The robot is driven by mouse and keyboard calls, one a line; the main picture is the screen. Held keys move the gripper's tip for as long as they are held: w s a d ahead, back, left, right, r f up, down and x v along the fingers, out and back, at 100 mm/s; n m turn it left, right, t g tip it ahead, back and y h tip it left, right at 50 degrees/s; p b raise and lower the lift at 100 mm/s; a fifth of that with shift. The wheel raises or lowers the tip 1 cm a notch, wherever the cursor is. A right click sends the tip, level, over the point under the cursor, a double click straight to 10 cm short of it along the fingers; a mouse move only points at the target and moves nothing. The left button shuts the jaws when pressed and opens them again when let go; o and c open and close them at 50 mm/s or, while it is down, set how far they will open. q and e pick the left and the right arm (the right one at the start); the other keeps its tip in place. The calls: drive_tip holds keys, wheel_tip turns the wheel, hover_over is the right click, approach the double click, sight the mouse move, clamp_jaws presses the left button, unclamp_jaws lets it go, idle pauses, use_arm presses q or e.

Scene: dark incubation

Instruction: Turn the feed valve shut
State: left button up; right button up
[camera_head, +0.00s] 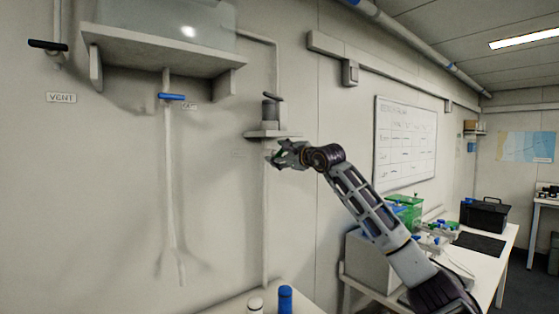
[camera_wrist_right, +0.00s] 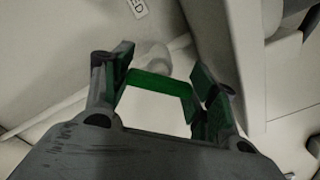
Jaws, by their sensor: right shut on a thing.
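The feed valve shows as a green handle (camera_wrist_right: 160,84) in the right wrist view, lying crosswise between my fingers. A pale rounded pipe or fitting (camera_wrist_right: 157,58) is just behind it. A small wall label (camera_wrist_right: 138,7) ending in "ED" is nearby. My right gripper (camera_wrist_right: 163,90) is shut on the green handle, with a finger at each end. In the head view my right gripper (camera_head: 281,154) is at the vertical pipe (camera_head: 265,210), just under a small wall shelf (camera_head: 268,135). It mostly hides the handle there. My left gripper is not in view.
A black-handled valve (camera_head: 48,44) is above a "VENT" label (camera_head: 61,97). A blue-handled valve (camera_head: 171,96) hangs under a large shelf (camera_head: 150,47). A dark-handled valve (camera_head: 272,97) tops a grey cylinder. Bottles, including a blue one (camera_head: 285,299), stand below.

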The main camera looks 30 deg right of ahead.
drive_tip(key=shift+f+m+b, duration=0.15)
drive_tip(key=shift+m+b, duration=0.15)
drive_tip(key=shift+m, duration=0.6)
drive_tip(key=m+b, duration=0.1)
drive_tip(key=m, duration=0.2)
drive_tip(key=shift+m, duration=0.3)
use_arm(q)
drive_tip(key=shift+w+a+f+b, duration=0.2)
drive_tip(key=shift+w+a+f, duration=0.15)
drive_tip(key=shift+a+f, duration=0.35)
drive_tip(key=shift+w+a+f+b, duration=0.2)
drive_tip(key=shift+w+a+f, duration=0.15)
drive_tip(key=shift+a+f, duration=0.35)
use_arm(e)
drive_tip(key=shift+m, duration=1.9)
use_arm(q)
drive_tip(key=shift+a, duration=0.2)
use_arm(e)
drive_tip(key=o, duration=0.7)
drive_tip(key=shift+o, duration=0.3)
